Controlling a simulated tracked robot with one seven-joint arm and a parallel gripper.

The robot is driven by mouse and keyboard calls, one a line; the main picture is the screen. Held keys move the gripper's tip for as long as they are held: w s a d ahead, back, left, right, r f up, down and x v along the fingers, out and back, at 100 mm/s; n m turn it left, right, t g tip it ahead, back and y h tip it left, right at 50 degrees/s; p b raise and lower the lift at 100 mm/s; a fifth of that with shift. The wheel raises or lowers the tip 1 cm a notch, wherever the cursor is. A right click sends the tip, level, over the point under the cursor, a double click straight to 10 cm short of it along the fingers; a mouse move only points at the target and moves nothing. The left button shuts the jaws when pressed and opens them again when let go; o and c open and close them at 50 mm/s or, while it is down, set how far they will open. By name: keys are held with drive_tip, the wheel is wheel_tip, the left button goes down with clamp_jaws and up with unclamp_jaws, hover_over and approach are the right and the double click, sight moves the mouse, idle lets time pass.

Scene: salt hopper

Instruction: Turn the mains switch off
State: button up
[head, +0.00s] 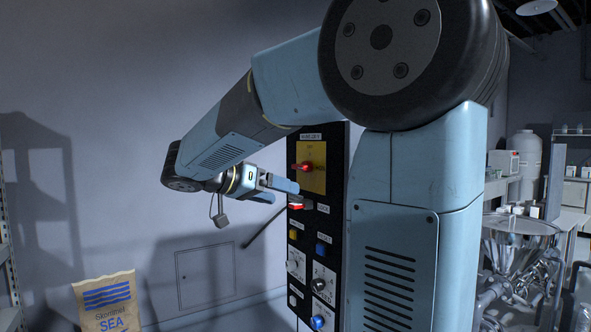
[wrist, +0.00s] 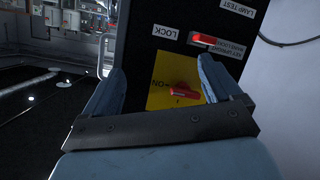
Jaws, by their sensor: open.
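The mains switch is a red rotary handle (head: 302,167) on a yellow plate (head: 319,181) near the top of a black control panel. In the wrist view, the red handle (wrist: 184,91) lies roughly level on the yellow plate (wrist: 160,97), with an upside-down "ON" label to its left. My gripper (head: 284,192) is open and empty, in front of the panel and a little below the handle in the head view. In the wrist view my gripper (wrist: 161,64) has its fingers on either side of the handle's position; I cannot tell how near they are.
A red item (wrist: 204,39) sits at the "LOCK" label; below it on the panel are several knobs and buttons, including a blue one (head: 318,322). A salt sack (head: 108,302) stands at lower left. A steel hopper (head: 522,240) is at right.

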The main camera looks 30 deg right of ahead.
sight(297, 168)
drive_tip(key=w+a+r+m+h, duration=0.3)
drive_tip(key=w+r+m+h, duration=0.15)
drive_tip(key=w, duration=0.25)
drive_tip(key=shift+y, duration=0.25)
drive_tip(key=d, duration=1.4)
drive_tip(key=shift+w, duration=0.3)
drive_tip(key=shift+c, duration=0.4)
drive_tip(key=c, duration=1)
drive_tip(key=shift+o, duration=0.2)
